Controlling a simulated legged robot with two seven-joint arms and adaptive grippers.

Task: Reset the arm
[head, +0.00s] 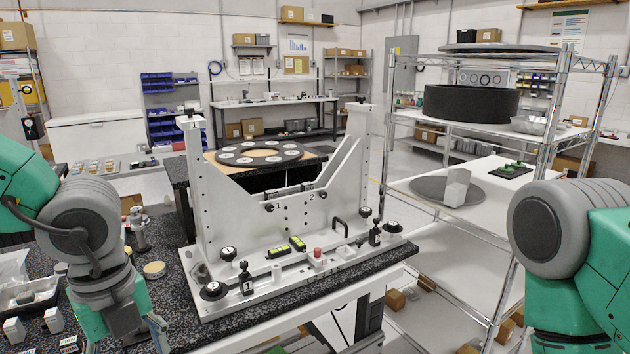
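My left arm comes in from the left, green with grey joints, and points down over the dark speckled table. Part of my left gripper (157,332) shows at the bottom edge, left of the fixture; its fingertips are cut off, so I cannot tell if it is open or shut. My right arm stands at the right edge in front of the wire rack, and its gripper is out of view. The silver mirror fixture (213,206) stands upright on the table (340,283), with black knobs, green levels and a red button on its base.
A round disc with white circles (258,153) lies behind the fixture. A wire rack (480,215) on the right holds a black ring (470,104), a metal bowl (538,124) and a grey block (457,187). Small blocks and a tray (28,299) lie on the left near my arm.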

